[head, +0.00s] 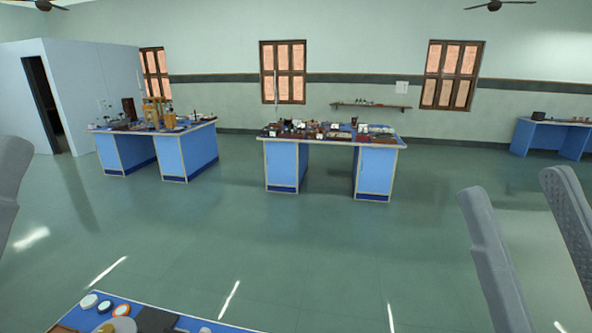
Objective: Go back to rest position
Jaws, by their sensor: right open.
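My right gripper (512,188) shows at the lower right as two long grey fingers pointing up. The fingers stand well apart with only floor visible between them, so it is open and empty. At the left edge, a grey part of my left gripper (10,185) is cut off by the frame. Whether its jaws are open or shut does not show.
A blue bench (279,172) with instruments stands ahead. Another blue bench (171,158) stands left of it, and a blue table (537,138) at the far right. A near blue tabletop (240,330) holds small round items. Green floor between is clear.

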